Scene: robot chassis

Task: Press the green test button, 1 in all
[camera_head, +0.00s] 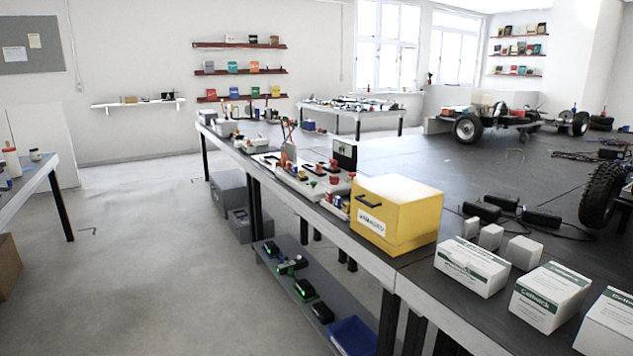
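I cannot clearly make out a green test button. A light-coloured panel (300,178) on the long dark-topped bench carries several small red, orange and dark parts, too small to tell apart. On the lower shelf under the bench, a small dark device (305,290) shows bright green on it. Another dark device (271,248) farther back on that shelf also shows green. I cannot tell whether either green spot is a button. Neither of my grippers is in view.
A yellow box (396,222) stands at the bench edge, with white cartons (473,268) to its right. A blue bin (353,337) sits on the lower shelf. A wheeled chassis (510,122) stands at the back right. The grey floor (150,260) left of the bench is clear.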

